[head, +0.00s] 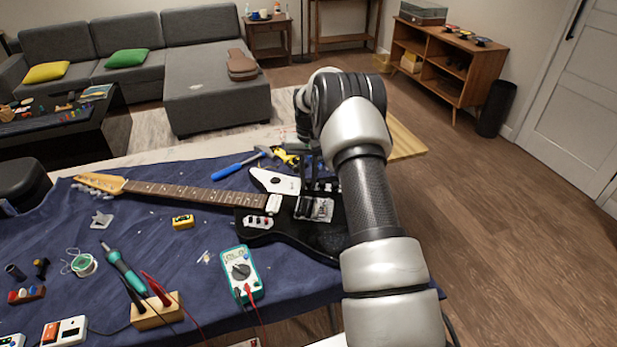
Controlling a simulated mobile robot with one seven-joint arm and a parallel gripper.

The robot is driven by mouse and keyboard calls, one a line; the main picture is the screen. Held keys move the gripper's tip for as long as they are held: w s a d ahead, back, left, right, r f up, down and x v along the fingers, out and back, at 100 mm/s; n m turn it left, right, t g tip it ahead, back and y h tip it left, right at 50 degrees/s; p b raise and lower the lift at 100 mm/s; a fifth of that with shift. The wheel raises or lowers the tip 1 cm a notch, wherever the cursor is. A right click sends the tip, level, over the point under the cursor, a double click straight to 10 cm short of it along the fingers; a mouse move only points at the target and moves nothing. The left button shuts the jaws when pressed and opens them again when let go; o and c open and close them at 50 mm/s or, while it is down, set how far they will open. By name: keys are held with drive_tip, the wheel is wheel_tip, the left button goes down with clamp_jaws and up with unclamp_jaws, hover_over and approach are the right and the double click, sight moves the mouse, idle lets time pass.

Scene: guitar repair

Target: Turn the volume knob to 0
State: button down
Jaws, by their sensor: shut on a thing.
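The black electric guitar (325,242) lies on the blue cloth, its light wooden neck (190,192) pointing left. A silver bridge (322,210) shows at the body's middle. My gripper (306,208) points down onto the guitar body, close to the bridge and the white plate. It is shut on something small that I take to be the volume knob. The gripper hides the knob, so its setting cannot be read.
My arm covers the guitar's right end. Wooden floor is clear at right.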

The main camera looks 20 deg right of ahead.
sight(309, 181)
drive_tip(key=n, duration=1.3)
drive_tip(key=shift+n, duration=0.4)
drive_tip(key=n, duration=0.6)
drive_tip(key=shift+p, duration=0.3)
drive_tip(key=n, duration=0.5)
drive_tip(key=shift+n, duration=0.4)
drive_tip(key=c, duration=1.6)
unclamp_jaws()
wheel_tip(309, 181, up, 18)
drive_tip(key=shift+f+p, duration=0.25)
drive_tip(key=shift+p, duration=0.8)
